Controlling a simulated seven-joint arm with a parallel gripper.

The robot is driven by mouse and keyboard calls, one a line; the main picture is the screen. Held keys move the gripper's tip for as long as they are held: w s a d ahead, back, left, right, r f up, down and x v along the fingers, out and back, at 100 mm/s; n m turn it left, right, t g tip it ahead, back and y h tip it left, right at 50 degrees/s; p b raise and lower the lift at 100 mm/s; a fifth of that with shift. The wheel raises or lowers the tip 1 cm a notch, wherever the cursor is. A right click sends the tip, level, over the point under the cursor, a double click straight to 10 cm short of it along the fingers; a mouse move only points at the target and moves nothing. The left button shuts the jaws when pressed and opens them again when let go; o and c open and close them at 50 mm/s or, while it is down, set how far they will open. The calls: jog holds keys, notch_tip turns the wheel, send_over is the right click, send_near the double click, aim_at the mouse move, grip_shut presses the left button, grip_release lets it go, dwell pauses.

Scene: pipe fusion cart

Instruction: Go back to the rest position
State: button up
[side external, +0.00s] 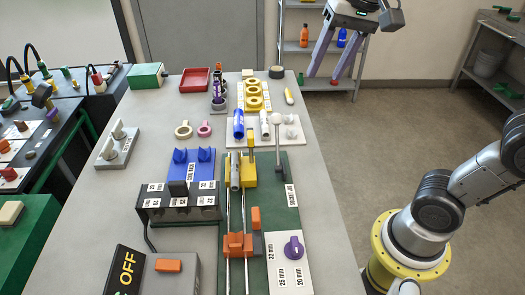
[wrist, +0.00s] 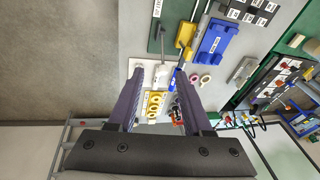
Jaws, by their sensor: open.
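My gripper (side external: 334,50) is at the top right of the side external view, raised high above the floor past the table's right edge. Its two long purple-grey fingers point down and stand wide apart, with nothing between them. In the wrist view my gripper (wrist: 160,85) also shows open and empty, with the table and its tools far below.
The long grey table (side external: 130,210) carries a green jig board (side external: 290,200), a blue cool rack (side external: 203,168), a black heater block (side external: 180,204) and a white tray (side external: 290,145). A shelf with bottles (side external: 304,36) stands behind my gripper.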

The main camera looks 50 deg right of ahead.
jog(key=s+d+f+n+t, duration=0.1)
jog(key=s+f+n+t, duration=0.1)
jog(key=s+f+n, duration=0.6)
notch_tip(320, 180, down, 3)
jog(key=shift+s+d+f, duration=0.1)
jog(key=shift+s+d, duration=0.1)
jog(key=shift+s, duration=0.85)
